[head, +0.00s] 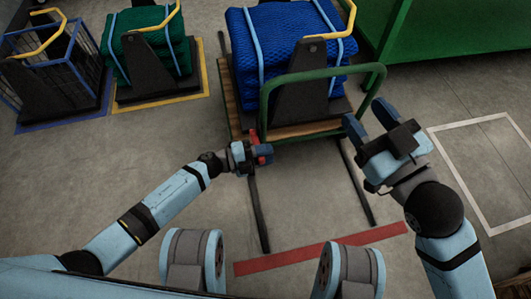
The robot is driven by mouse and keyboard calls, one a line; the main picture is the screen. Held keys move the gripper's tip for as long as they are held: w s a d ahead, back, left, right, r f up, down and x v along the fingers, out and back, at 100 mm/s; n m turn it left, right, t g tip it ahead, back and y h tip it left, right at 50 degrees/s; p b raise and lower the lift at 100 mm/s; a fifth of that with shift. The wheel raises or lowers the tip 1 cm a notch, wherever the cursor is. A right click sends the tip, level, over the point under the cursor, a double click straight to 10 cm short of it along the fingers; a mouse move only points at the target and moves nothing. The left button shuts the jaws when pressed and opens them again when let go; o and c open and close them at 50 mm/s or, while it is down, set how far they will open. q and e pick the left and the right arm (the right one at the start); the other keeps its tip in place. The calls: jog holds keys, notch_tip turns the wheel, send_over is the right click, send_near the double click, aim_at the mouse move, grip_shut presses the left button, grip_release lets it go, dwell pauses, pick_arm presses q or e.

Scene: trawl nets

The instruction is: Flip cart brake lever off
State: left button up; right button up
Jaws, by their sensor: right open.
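The cart (277,131) has a wooden deck and a green push handle (318,73), and carries a stack of blue netting (268,55). A red part (253,135), which looks like the brake lever, stands at the deck's front left corner. My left gripper (262,154) is right at this red part and partly hides it. More red shows around the fingers. I cannot tell whether the fingers are closed on it. My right gripper (367,116) is open and empty, its fingers beside the lower right of the green handle.
Two dark rails (258,213) run along the floor from the cart toward a red floor line (322,249). A green net stack (153,48) and a blue wire cage (50,85) stand at the left. A green table-like structure (440,35) is at the back right. A white floor outline (470,195) encloses bare floor.

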pick_arm(q)
grip_shut()
jog(key=w+a+r+n+p, duration=0.1)
jog(key=w+r+n+p, duration=0.2)
jog(key=p, duration=0.7)
jog(key=shift+w+a+r+n, duration=0.15)
jog(key=shift+w+r+n, duration=0.25)
jog(key=shift+r+n, duration=1.2)
pick_arm(e)
jog(key=shift+s+a+r+m+h, duration=0.2)
jog(key=shift+s+r+m, duration=0.3)
jog(key=shift+r+m, duration=0.35)
jog(key=shift+s+a+r+m+h, duration=0.1)
jog(key=shift+s+a+r+m, duration=0.3)
jog(key=shift+r+m, duration=0.4)
jog(key=shift+s+a+r+m+h, duration=0.15)
jog(key=shift+s+r+m, duration=0.4)
jog(key=shift+r+m, duration=0.3)
pick_arm(q)
jog(key=shift+f+n, duration=0.5)
jog(key=shift+f, duration=0.05)
